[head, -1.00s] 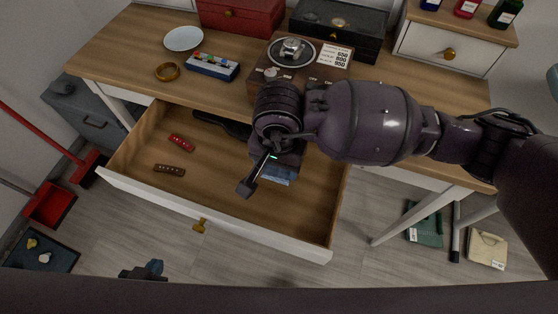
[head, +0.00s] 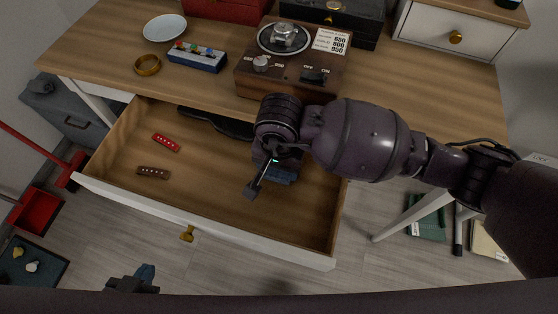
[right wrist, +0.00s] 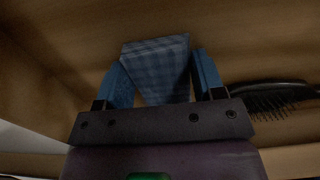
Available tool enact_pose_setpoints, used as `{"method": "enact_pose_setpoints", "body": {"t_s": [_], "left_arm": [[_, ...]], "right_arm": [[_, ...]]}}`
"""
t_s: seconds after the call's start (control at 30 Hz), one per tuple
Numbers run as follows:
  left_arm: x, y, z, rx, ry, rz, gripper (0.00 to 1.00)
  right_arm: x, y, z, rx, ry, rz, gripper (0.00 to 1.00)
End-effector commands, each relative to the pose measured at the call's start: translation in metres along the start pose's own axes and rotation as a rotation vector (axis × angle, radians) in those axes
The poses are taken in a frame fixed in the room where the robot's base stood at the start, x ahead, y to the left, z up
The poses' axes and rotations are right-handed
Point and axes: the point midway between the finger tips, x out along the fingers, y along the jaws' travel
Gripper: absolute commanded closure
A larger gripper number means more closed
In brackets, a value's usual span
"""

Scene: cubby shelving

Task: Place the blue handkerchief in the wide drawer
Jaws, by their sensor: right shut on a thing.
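The blue checked handkerchief (right wrist: 157,68) is between the blue fingers of my right gripper (right wrist: 161,82) in the right wrist view. In the head view, a small part of the handkerchief (head: 284,177) shows under my right gripper (head: 267,178), which is over the right part of the wide drawer (head: 215,190). My right gripper is shut on the handkerchief. Whether the cloth touches the drawer bottom is unclear. The drawer is pulled open under the desk. My left gripper (head: 138,279) shows only partly at the lower left, outside the drawer; its opening is not clear.
The drawer also holds a red piece (head: 166,142), a brown piece (head: 153,172) and a black hairbrush (right wrist: 275,98). On the desk (head: 420,100) stand a brown box device (head: 290,75), a plate (head: 165,28) and a gold ring (head: 147,64). The drawer's front middle is clear.

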Motion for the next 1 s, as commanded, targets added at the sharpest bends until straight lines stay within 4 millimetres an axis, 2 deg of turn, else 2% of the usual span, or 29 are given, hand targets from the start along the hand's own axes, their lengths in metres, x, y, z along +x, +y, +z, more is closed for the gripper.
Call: {"method": "enact_pose_setpoints", "body": {"t_s": [0.13,0.33,0.37,0.5,0.53,0.83,1.0], "left_arm": [[0.002,0.0,-0.006,0.001,0.013,0.001,1.0],[0.001,0.0,-0.001,0.002,0.003,0.001,1.0],[0.001,0.0,-0.001,0.002,0.002,0.001,1.0],[0.001,0.0,0.001,0.002,0.0,0.001,1.0],[0.0,0.0,0.001,0.002,-0.001,0.001,1.0],[-0.001,0.0,0.002,0.001,-0.003,0.0,1.0],[-0.003,-0.002,-0.007,-0.008,0.012,-0.003,1.0]], "right_arm": [[-0.003,-0.001,-0.001,0.0,0.004,-0.002,0.6],[0.001,0.0,-0.001,0.0,0.004,0.0,0.6],[0.001,0.0,-0.001,0.0,0.004,0.0,0.36],[0.001,0.0,-0.001,0.0,0.004,-0.001,0.14],[0.001,0.0,-0.001,0.0,0.004,-0.001,0.12],[-0.001,-0.001,-0.001,0.0,0.004,-0.002,0.12],[-0.021,-0.001,-0.002,-0.002,0.012,-0.004,0.12]]}}
